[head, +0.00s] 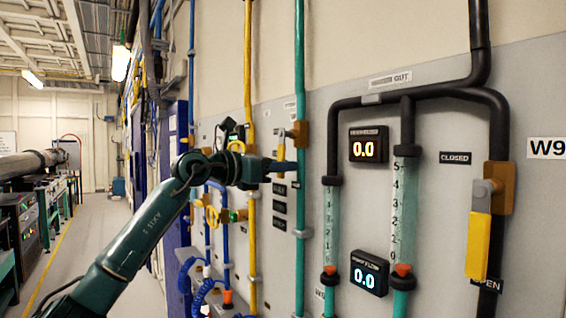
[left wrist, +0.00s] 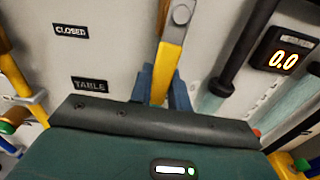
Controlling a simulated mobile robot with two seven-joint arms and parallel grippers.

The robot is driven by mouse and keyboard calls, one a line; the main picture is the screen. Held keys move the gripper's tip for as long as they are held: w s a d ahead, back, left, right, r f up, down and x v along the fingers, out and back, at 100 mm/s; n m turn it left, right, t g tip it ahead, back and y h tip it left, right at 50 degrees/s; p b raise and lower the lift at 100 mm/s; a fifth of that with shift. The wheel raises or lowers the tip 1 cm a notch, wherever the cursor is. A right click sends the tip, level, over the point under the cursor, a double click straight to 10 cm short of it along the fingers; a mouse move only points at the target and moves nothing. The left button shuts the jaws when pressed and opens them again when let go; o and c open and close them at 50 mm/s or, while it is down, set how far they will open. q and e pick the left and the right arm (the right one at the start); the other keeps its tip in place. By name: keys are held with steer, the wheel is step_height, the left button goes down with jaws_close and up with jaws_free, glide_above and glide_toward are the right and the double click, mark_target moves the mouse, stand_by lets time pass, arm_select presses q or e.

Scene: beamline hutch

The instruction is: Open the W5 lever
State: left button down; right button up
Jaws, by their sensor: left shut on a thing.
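A yellow lever (head: 281,149) hangs from an orange valve block (head: 301,133) on the teal vertical pipe (head: 300,75). No W5 label is readable in either view, so I cannot confirm its name. My left gripper (head: 284,167) reaches in from the left and is shut on the lower part of this lever. In the left wrist view, the blue fingertips (left wrist: 163,88) stand on both sides of the yellow lever (left wrist: 170,66); its grey pivot (left wrist: 181,15) is above. A CLOSED sign (left wrist: 71,31) and a TABLE sign (left wrist: 90,85) are left of it. My right gripper is out of view.
Another yellow lever (head: 478,246) hangs on the black pipe at right, near a W9 sign (head: 547,148). Flow tubes (head: 332,225) and two displays reading 0.0 (head: 368,144) stand between. Yellow and blue pipes are behind my arm. The aisle floor (head: 98,225) at left is clear.

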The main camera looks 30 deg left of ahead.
arm_select(q)
steer(key=shift+d+n, duration=0.3)
steer(key=shift+n, duration=0.1)
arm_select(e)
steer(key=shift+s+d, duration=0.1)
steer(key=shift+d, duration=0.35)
arm_select(q)
steer(key=shift+f, duration=0.1)
steer(key=c, duration=1.3)
jaws_free()
steer(key=shift+s, duration=0.1)
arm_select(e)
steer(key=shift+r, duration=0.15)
arm_select(q)
steer(key=b+v, duration=0.5)
steer(key=v, duration=0.8)
steer(key=shift+s, duration=0.1)
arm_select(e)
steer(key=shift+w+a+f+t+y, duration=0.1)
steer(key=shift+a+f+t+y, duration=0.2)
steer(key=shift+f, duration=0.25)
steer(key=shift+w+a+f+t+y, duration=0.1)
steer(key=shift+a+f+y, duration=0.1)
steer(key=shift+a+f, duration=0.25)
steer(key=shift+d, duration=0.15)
